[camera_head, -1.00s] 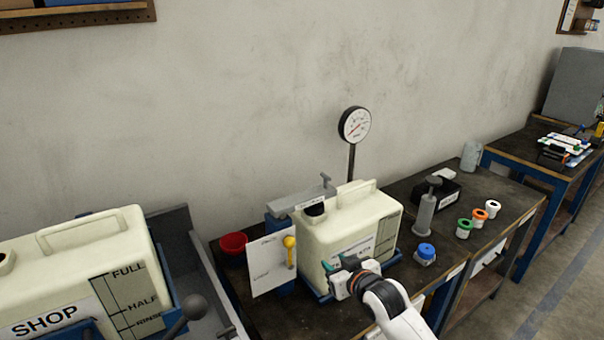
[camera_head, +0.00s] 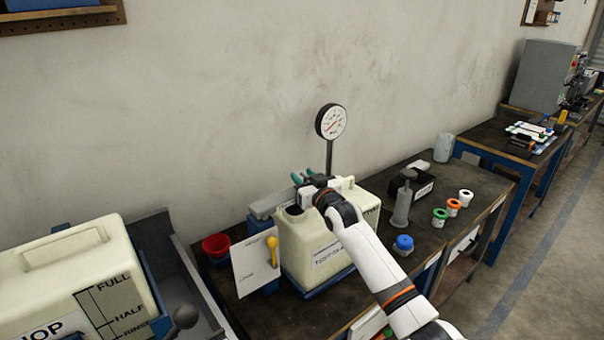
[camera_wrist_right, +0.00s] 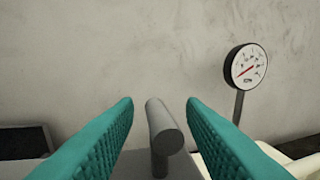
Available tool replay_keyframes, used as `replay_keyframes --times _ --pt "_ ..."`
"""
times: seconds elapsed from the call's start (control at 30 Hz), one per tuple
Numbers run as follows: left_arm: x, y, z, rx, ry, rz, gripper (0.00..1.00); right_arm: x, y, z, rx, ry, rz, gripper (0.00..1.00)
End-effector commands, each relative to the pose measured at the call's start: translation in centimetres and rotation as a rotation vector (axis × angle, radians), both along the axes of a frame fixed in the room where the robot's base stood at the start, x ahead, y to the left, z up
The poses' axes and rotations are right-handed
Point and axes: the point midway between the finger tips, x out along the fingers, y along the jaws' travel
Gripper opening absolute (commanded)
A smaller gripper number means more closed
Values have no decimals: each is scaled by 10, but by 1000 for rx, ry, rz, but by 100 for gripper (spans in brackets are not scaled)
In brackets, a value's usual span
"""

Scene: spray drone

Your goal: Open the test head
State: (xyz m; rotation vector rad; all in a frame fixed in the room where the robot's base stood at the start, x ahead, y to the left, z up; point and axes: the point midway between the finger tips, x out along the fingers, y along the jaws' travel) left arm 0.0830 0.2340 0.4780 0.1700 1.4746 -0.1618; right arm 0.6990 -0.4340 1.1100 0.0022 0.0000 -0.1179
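The test head is a grey bar (camera_head: 264,207) behind the cream tank (camera_head: 300,245) on the dark bench; my right arm hides much of it. Its grey T-shaped handle (camera_wrist_right: 163,128) stands upright in the right wrist view. My right gripper (camera_head: 303,176) is over the back of the tank, at the test head. Its teal fingers are open, one on each side of the handle, with a visible gap on both sides. The handle itself is hidden behind the gripper in the head view. My left gripper is not in view.
A pressure gauge (camera_head: 331,121) on a post stands just behind the tank. A white card (camera_head: 256,266) with a yellow knob (camera_head: 272,241) and a red cup (camera_head: 216,246) are left of it. A grey pump (camera_head: 403,200), blue cap (camera_head: 404,243) and several coloured caps stand to the right.

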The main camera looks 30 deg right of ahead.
Motion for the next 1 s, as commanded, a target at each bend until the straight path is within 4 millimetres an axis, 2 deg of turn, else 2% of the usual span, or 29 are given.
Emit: replay_keyframes --times 0.2,0.47,0.57,0.7,1.0 --pt "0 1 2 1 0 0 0 14 -2 1 -2 0 0 37" --pt "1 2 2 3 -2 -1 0 15 -2 0 -2 0 0 37" --pt "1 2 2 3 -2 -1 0 14 -2 0 -2 0 0 24" --pt "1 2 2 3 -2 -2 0 14 -2 0 -2 0 0 1" --pt "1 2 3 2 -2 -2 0 14 -1 1 -2 0 0 0"
